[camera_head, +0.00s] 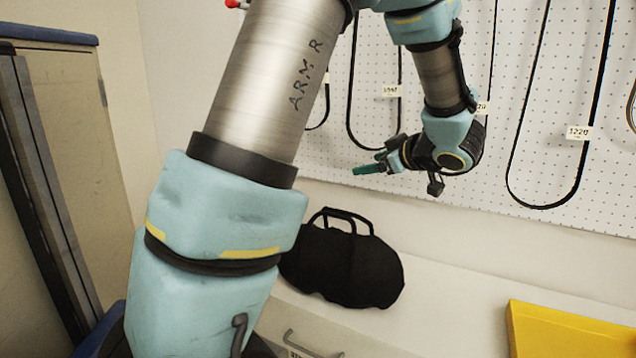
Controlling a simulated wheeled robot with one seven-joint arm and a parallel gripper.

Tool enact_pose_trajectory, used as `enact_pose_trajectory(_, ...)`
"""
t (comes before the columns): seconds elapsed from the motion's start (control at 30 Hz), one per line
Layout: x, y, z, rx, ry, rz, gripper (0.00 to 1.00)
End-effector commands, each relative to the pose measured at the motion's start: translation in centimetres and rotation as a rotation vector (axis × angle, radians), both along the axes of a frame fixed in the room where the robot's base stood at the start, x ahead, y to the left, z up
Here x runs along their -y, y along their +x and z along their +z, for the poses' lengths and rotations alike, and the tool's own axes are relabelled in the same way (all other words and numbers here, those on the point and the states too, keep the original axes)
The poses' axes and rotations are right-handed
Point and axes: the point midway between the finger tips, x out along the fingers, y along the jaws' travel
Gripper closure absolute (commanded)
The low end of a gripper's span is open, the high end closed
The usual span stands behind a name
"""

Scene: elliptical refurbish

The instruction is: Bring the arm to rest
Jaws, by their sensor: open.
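My arm fills the left and upper middle of the head view, with light blue joints and bare metal links. It bends over at the top and comes down on the right. My gripper (368,165) is at its end, small, with green fingertips pointing left. It is open, and I see nothing between the fingers. It is in the air above a black bag, in front of the pegboard.
The black bag (345,268) with handles stands on a white counter (450,300). A yellow bin (570,335) is at the lower right. Black belts with tags hang on the white pegboard (480,180) behind. A cabinet (80,130) stands at the left.

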Motion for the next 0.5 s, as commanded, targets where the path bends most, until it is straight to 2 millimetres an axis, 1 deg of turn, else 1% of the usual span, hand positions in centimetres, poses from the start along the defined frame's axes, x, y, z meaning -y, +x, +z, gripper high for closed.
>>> enact_pose_trajectory(0.03,-0.9,1.4,0.2,0.007,-0.019,-0.058,0.25)
enact_pose_trajectory(0.1,-1.6,3.1,0.1,0.002,-0.042,-0.173,0.25)
enact_pose_trajectory(0.17,-2.1,3.9,-0.3,-0.023,-0.056,-0.276,0.25)
enact_pose_trajectory(0.23,-2.8,4.1,-1.1,-0.071,-0.067,-0.391,0.25)
enact_pose_trajectory(0.27,-3.2,3.9,-1.6,-0.101,-0.068,-0.437,0.25)
enact_pose_trajectory(0.37,-5.0,2.2,-3.7,-0.224,-0.066,-0.578,0.25)
enact_pose_trajectory(0.47,-7.5,-0.9,-6.3,-0.382,-0.052,-0.687,0.25)
enact_pose_trajectory(0.5,-8.6,-2.4,-7.2,-0.448,-0.044,-0.719,0.25)
